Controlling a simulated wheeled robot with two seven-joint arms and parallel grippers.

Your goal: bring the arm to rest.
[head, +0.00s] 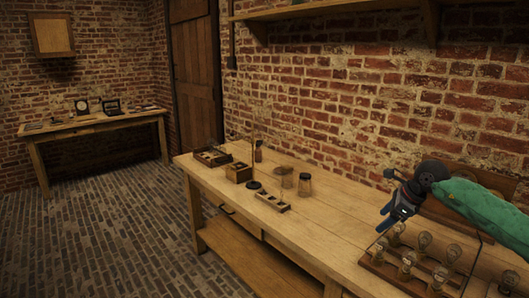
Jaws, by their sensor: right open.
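My right arm, in a green sleeve, comes in from the right edge of the head view. Its dark gripper (384,222) hangs over the right part of the wooden workbench (330,222), jaws open, with nothing seen between them. It is above and behind a wooden board with several glass bulbs (408,265). I cannot tell how close the fingertips are to the board. Two glass jars (304,185) stand farther along the bench, well apart from the gripper. My left gripper is not in view.
A small wooden rack (271,203), a wooden box (238,172) and a tray (212,157) stand toward the bench's far end. The bench between the jars and the bulb board is clear. A brick wall backs the bench, with a shelf (330,8) above. A side table (95,125) stands far left.

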